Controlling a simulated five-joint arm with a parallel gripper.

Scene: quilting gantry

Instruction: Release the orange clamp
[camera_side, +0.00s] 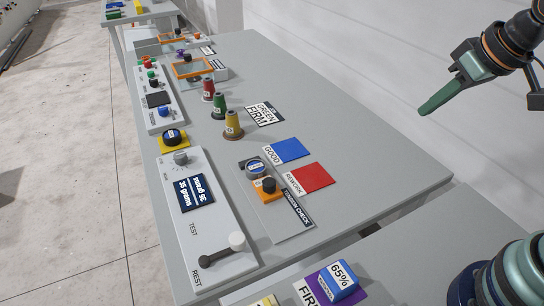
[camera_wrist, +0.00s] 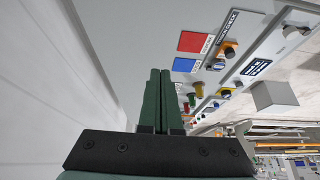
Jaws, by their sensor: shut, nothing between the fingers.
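The orange clamp (camera_side: 268,194) is a small orange block with a black knob on top. It sits on the grey tension check plate (camera_side: 290,222), right beside a round piece with a blue top (camera_side: 256,166); I cannot tell if they touch. In the wrist view the clamp (camera_wrist: 231,46) is small, at the upper right. My gripper (camera_side: 426,110) is high over the right part of the table, well away from the clamp. Its green fingers (camera_wrist: 155,72) are together with nothing between them.
A white test box (camera_side: 205,225) with a lever stands left of the plate. Blue (camera_side: 288,150) and red (camera_side: 311,177) squares lie behind it. Red, green and yellow thread spools (camera_side: 233,124) stand farther back. The table's right side is clear.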

